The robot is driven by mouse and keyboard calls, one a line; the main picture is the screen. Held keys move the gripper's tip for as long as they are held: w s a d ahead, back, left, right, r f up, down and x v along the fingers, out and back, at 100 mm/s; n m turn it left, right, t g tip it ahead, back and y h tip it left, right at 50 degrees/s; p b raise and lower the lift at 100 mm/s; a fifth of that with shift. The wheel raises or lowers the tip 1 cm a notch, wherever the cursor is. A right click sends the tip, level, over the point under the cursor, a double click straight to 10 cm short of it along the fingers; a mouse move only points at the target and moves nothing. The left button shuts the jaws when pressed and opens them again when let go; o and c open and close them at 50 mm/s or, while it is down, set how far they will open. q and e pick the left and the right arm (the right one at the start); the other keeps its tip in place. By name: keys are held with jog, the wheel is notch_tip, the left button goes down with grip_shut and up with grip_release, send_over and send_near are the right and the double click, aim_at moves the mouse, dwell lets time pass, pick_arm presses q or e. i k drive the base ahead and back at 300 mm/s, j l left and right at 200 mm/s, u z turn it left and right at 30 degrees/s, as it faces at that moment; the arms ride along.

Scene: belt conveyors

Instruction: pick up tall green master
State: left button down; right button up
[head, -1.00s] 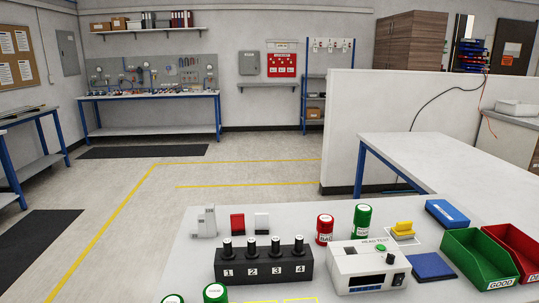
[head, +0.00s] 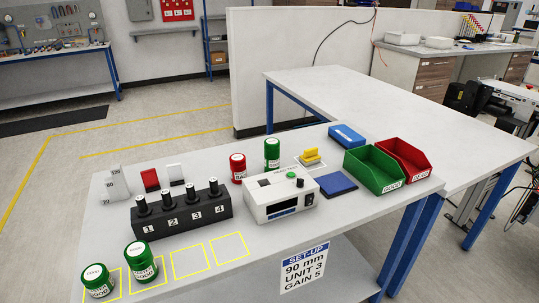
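Three green cylinders with white lids show in the head view. One (head: 272,154) stands upright at the back of the table, beside a shorter red cylinder (head: 238,168); it looks narrow and tall. Two more stand at the front left: a low one (head: 98,284) in the leftmost yellow square and a taller one (head: 142,265) to its right, in or at the adjoining square. The label wording on them is too small to read surely. Neither of my grippers shows in the view.
A black block with numbered posts (head: 182,217) and a white tester (head: 280,200) stand mid-table. A green bin (head: 372,171) and a red bin (head: 405,160) sit at the right. Two yellow squares (head: 230,248) at the front are empty. A set-up sign (head: 304,268) hangs in front.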

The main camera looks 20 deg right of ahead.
aim_at(272, 145)
jog(key=i+l+z, duration=0.1)
jog(key=l, duration=0.3)
jog(key=i+l, duration=0.25)
jog(key=l, duration=0.15)
jog(key=i+l+z, duration=0.15)
jog(key=l, duration=0.25)
